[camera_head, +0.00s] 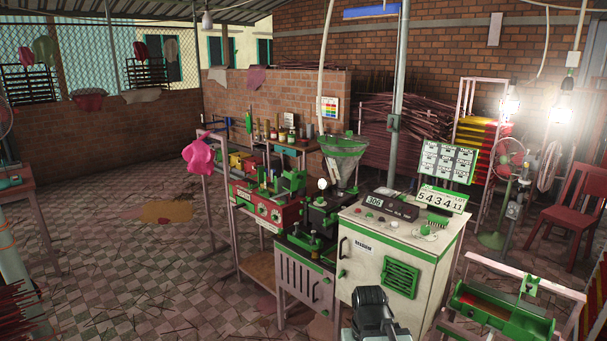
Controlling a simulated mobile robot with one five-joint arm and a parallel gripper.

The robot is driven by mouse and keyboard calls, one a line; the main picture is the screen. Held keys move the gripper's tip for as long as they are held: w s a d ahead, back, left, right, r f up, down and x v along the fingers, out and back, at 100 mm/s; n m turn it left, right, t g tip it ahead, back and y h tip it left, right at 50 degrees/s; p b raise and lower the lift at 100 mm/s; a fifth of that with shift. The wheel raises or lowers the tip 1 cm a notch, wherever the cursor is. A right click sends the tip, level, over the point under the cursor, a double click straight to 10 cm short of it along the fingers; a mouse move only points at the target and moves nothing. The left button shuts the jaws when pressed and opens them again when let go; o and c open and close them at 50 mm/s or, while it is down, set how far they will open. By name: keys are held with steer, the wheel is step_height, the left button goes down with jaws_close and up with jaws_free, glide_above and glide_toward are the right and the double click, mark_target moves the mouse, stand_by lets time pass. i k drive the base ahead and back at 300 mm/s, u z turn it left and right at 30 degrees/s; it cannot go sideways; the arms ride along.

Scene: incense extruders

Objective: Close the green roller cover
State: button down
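At the lower right is a green roller unit (503,312) on a pale pink frame. It is a long green housing with a red and dark inside showing along its top, so it looks open there. A small green bracket (530,286) stands at its back edge. I cannot clearly tell which part is the hinged cover. My gripper (372,308), dark grey, is at the bottom middle, in front of the white cabinet and left of the roller unit, apart from it. Its fingertips are too unclear to tell whether they are open or shut.
A white cabinet (362,268) with a green vent stands behind my gripper. A number display (443,199) is on top. Left of it are a green-trimmed extruder with a funnel (343,150) and a red machine (265,208). A red chair (578,205) stands right. Tiled floor (130,260) lies open left.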

mark_target(298, 180)
steer(key=u, duration=0.25)
steer(key=i, duration=2.05)
steer(key=u, duration=0.9)
steer(key=i, duration=0.7)
steer(key=u, duration=0.3)
steer(key=k, duration=0.8)
steer(key=u, duration=0.15)
steer(key=i, duration=0.85)
steer(key=z, duration=0.25)
steer(key=k, duration=0.75)
steer(key=u, duration=0.25)
steer(key=i, duration=0.75)
steer(key=z, duration=0.05)
